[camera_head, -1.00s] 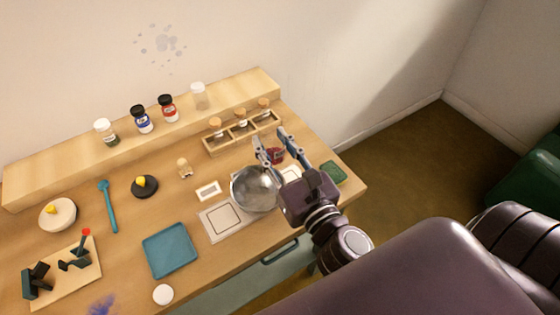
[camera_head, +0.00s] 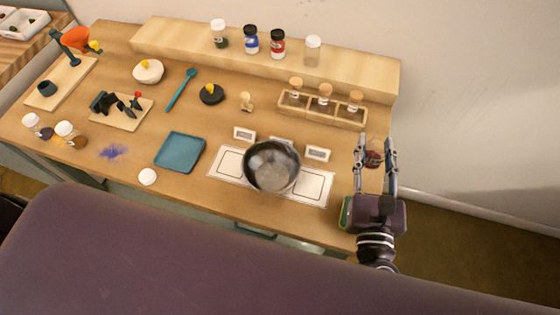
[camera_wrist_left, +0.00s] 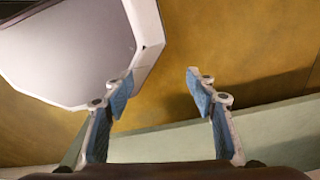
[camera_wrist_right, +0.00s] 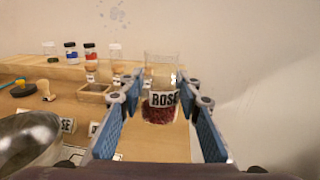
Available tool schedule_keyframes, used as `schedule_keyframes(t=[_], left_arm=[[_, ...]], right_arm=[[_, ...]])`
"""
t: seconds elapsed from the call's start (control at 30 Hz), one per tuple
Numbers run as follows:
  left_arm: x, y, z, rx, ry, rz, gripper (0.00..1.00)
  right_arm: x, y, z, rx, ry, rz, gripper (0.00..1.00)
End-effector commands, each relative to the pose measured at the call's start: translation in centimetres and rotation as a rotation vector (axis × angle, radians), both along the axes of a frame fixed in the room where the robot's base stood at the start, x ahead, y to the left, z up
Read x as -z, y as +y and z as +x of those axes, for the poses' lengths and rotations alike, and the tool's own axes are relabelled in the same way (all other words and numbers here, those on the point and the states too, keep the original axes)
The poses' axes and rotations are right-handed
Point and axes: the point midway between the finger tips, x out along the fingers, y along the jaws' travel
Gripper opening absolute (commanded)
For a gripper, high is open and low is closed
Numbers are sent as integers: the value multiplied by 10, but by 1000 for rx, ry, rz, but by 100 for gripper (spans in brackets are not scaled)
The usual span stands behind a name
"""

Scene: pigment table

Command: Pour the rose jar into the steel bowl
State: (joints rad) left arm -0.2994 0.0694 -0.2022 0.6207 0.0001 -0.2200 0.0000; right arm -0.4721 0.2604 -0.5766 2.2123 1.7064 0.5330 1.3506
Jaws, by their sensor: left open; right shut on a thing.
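The rose jar (camera_wrist_right: 161,98) is clear glass with dark red contents and a label reading ROSE. It stands upright between the fingertips of my right gripper (camera_wrist_right: 160,95), which is shut on it. In the head view, the jar (camera_head: 374,158) is partly hidden by the fingers of the right gripper (camera_head: 375,150), well to the right of the steel bowl. The shiny steel bowl (camera_head: 272,166) sits across the middle of a pale mat; its edge shows at left in the right wrist view (camera_wrist_right: 24,142). My left gripper (camera_wrist_left: 158,88) is open and empty, low and away from the tabletop.
A wooden rack (camera_head: 322,108) with several corked vials stands behind the bowl. Small label cards (camera_head: 317,153) lie around the bowl. A raised shelf (camera_head: 360,71) at the back holds several jars. A teal tray (camera_head: 180,151) lies left of the bowl.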

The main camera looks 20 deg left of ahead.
Motion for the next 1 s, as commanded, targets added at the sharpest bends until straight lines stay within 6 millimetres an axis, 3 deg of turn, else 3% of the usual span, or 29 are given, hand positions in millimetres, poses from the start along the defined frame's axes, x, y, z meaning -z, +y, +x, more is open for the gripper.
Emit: schedule_keyframes(t=[0.03, 0.23, 0.6, 0.8, 1.0], left_arm=[[4, 2, 0, 1, 1, 2, 52], [9, 10, 0, 2, 1, 11, 52], [18, 14, 0, 0, 1, 17, 52], [20, 11, -1, 0, 1, 13, 52], [20, 9, -1, 0, 1, 9, 52]], right_arm=[[11, 23, -4, -26, 0, 2, 6], [30, 104, -26, -127, -3, 4, 6], [27, 231, -75, -306, -6, 5, 6], [19, 271, -95, -369, -4, 3, 6], [17, 281, -101, -386, -5, 0, 6]])
